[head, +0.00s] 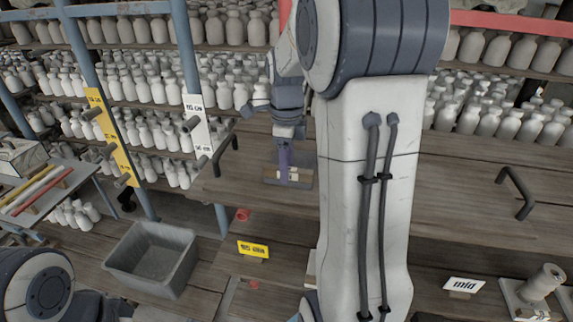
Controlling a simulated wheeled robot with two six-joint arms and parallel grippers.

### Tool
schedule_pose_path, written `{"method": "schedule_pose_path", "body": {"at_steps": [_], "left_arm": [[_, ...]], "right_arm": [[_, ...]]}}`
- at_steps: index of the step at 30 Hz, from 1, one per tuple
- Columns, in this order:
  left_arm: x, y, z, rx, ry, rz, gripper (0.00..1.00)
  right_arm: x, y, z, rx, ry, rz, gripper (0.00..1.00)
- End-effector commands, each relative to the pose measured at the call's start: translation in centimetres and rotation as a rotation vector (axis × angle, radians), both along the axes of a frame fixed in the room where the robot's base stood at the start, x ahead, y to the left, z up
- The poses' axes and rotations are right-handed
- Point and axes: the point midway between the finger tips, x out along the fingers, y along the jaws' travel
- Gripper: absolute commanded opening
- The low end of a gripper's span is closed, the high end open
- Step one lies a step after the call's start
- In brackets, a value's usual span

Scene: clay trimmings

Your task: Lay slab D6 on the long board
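The long board (450,190) is a wide wooden board with dark handles, lying across the middle and right of the view; my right arm hides part of it. A small grey-brown slab (303,183) with a white mark is at the board's left part. My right gripper (284,175) points down at this slab, and its narrow fingers overlap it. I cannot tell whether they are closed on it or whether the slab touches the board. Its lettering is too small to read. My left arm shows only at the lower left corner; its gripper is out of view.
A grey tub (152,262) stands lower left. A yellow sign (253,250) and a white "mid" sign (464,285) stand in front of the board. A spool-like object (543,283) is lower right. Coloured rods (38,190) lie far left. Shelves of pale bottles (150,90) fill the back.

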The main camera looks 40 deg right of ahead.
Motion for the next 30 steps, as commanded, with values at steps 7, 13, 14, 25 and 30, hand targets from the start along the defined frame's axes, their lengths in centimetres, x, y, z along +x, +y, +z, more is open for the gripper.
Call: {"method": "schedule_pose_path", "body": {"at_steps": [7,13,14,25,30], "left_arm": [[0.0,0.0,0.3,0.000,0.000,0.000,0.77],[0.0,0.0,-0.5,0.000,0.000,0.001,0.77],[0.0,0.0,-0.6,0.000,0.000,0.001,0.77],[0.0,0.0,-1.4,0.000,0.000,0.002,0.77],[0.0,0.0,-1.4,0.000,0.000,0.002,0.77]], "right_arm": [[0.0,0.0,0.5,-0.001,-0.001,0.000,0.52],[0.1,-0.1,3.0,-0.003,-0.007,0.000,0.52],[0.1,0.0,3.7,-0.003,-0.006,0.000,0.52],[0.1,0.0,10.9,-0.001,-0.002,0.000,0.52],[0.0,0.0,12.2,0.000,0.000,0.000,0.52]]}}
